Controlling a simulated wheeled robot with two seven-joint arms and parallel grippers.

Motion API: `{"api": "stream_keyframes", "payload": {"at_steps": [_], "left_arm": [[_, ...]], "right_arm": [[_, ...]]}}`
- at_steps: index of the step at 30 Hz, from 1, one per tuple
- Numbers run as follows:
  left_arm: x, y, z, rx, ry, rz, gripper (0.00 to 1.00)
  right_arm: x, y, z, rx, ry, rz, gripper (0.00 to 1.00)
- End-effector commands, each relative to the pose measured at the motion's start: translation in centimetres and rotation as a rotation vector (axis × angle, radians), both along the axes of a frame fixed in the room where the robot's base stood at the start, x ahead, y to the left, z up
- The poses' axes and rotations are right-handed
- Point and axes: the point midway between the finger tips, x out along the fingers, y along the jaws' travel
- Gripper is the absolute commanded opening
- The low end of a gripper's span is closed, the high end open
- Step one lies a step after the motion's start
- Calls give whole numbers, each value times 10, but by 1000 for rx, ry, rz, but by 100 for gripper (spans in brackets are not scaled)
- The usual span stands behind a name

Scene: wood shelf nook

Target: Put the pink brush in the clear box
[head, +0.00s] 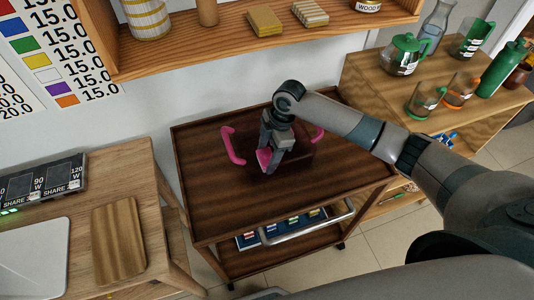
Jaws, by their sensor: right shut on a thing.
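The clear box (231,147) sits on the dark wooden top of a cart; its see-through walls are hard to make out, but its pink handles show at left and right. My right gripper (272,151) points down over the box, between the two handles, and is shut on the pink brush (264,158). Only a small pink part of the brush shows below the fingers; the rest is hidden by the gripper. I cannot tell whether the brush touches the box's floor. My left gripper is not in view.
The cart top (205,205) is clear around the box. A wooden shelf (235,35) hangs behind it. At right, a wooden table (372,80) holds a green-lidded teapot (402,55), cups and bottles. At left, a desk holds a wooden board (118,240).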

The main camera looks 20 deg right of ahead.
Motion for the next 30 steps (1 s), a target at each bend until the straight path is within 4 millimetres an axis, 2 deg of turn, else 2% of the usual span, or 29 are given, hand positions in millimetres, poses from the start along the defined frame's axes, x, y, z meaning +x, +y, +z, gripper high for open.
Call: {"api": "stream_keyframes", "payload": {"at_steps": [11, 12, 23, 30], "left_arm": [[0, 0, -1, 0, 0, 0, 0], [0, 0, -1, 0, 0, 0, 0], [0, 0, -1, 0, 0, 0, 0], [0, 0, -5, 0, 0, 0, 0]], "right_arm": [[0, 0, -3, 0, 0, 0, 40], [0, 0, -3, 0, 0, 0, 65], [0, 0, -2, 0, -1, 0, 66], [1, -4, 13, 0, -3, -1, 66]]}}
